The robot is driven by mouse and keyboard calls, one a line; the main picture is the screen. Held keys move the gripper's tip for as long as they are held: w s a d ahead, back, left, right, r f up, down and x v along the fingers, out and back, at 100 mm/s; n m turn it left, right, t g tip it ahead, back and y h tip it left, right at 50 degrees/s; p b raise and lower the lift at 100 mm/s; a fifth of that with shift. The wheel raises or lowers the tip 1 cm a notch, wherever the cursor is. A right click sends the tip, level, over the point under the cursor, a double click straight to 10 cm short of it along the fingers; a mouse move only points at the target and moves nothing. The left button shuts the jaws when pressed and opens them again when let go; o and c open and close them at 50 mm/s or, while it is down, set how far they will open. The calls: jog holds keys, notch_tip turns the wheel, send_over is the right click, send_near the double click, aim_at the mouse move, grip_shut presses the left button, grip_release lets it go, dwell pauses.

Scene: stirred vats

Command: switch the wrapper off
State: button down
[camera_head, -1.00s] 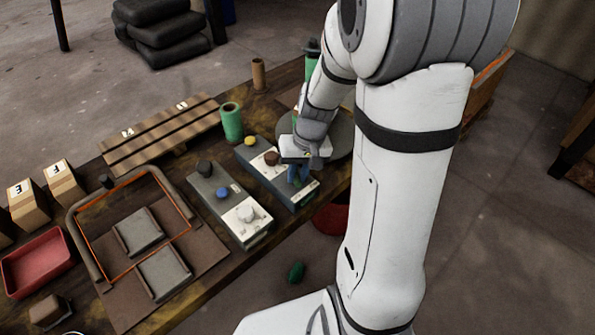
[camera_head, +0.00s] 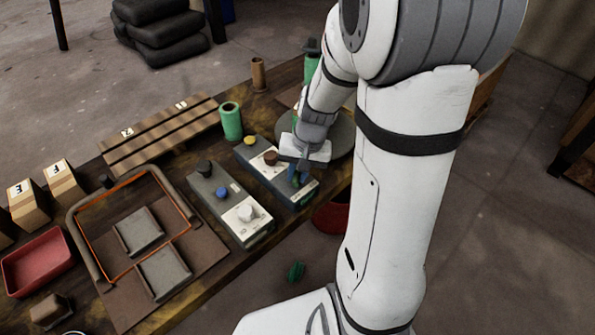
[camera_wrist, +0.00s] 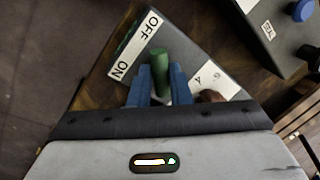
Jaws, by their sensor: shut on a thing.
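A grey-blue control box (camera_head: 252,167) stands on the wooden table, with a yellow button (camera_head: 250,140) and a brown knob (camera_head: 271,158) on top. In the wrist view its top (camera_wrist: 200,55) carries a white plate (camera_wrist: 136,45) reading OFF at the upper end and ON at the lower. A green lever handle (camera_wrist: 159,58) stands beside this plate. My gripper (camera_wrist: 158,84) has its blue fingers on either side of the handle and is shut on it. The lever's base is hidden between the fingers, so its exact setting is unclear. In the head view my gripper (camera_head: 297,178) is over the box's near end.
A second control box (camera_head: 228,203) with black, blue and white knobs stands to the left. A green cylinder (camera_head: 231,121) and a round grey disc (camera_head: 343,134) are close by. A slatted rack (camera_head: 160,135), an orange-edged frame and a red tray (camera_head: 38,262) lie farther left.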

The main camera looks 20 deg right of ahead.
jog(key=c, duration=1.4)
grip_release()
jog(key=shift+o, duration=0.2)
notch_tip(320, 180, up, 8)
jog(key=d+p, duration=0.1)
jog(key=shift+s+d+f, duration=0.15)
jog(key=shift+s+d, duration=0.05)
jog(key=shift+s, duration=0.1)
jog(key=s+a+r+n+t+h+p, duration=0.1)
jog(key=s+a+r+n+h+p, duration=0.1)
jog(key=s+r+p, duration=0.4)
jog(key=s+a+r+n, duration=0.1)
jog(key=s+r+n, duration=0.1)
jog(key=s+r, duration=0.3)
notch_tip(320, 180, up, 2)
jog(key=shift+a+t+p, duration=0.3)
jog(key=shift+t+p, duration=0.05)
jog(key=shift+t, duration=0.05)
